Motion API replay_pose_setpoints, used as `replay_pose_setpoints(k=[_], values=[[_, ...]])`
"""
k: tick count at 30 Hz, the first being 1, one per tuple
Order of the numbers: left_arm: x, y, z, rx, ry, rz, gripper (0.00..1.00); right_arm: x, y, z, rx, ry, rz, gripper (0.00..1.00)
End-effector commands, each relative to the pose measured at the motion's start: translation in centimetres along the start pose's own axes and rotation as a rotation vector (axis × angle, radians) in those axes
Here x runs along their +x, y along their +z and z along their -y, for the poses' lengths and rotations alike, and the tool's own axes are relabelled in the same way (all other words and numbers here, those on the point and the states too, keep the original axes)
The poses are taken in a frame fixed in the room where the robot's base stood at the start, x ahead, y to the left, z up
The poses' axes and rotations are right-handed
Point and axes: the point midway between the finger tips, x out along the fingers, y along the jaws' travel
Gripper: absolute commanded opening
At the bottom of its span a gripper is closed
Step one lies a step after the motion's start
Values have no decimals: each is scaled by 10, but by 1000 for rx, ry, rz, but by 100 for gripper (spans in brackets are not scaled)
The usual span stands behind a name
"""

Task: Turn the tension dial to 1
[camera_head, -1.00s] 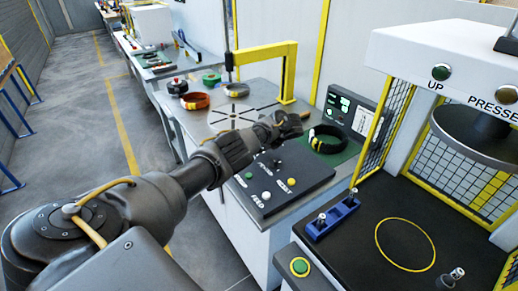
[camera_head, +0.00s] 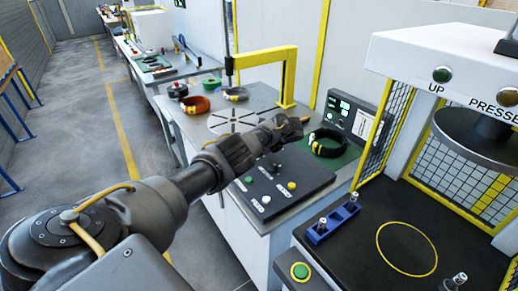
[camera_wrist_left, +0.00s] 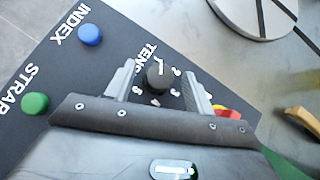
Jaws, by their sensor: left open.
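The tension dial (camera_wrist_left: 157,75) is a round black knob on the dark control panel (camera_wrist_left: 60,60), in the left wrist view. A label beside it is partly hidden, with "TEN" readable. White marks surround the knob, but I cannot read the setting surely. My left gripper (camera_wrist_left: 158,82) is open, one finger on either side of the knob; I cannot tell whether they touch it. In the head view the left gripper (camera_head: 290,126) is over the back of the panel and hides the dial. My right gripper is not in view.
A blue INDEX button (camera_wrist_left: 90,35) and a green STRAP button (camera_wrist_left: 35,103) lie left of the dial. A red-and-yellow button (camera_wrist_left: 228,113) is close to the right finger. A black coil (camera_head: 328,142) sits beside the panel. A press (camera_head: 445,75) stands at right.

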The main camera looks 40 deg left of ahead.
Motion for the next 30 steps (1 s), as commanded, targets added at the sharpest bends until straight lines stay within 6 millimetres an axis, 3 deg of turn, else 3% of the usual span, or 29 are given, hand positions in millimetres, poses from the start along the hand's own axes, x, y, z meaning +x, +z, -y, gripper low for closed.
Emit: replay_pose_setpoints(k=[5, 18, 24, 30], values=[[-15, 0, 1, 2, -3, -3, 53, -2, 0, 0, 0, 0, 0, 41], [-93, -1, 0, 1, -2, -2, 53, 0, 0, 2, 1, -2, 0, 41], [-107, 0, 0, 0, 0, 0, 53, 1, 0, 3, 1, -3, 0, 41], [-108, 0, 0, 0, 0, 0, 53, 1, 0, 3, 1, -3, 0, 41]])
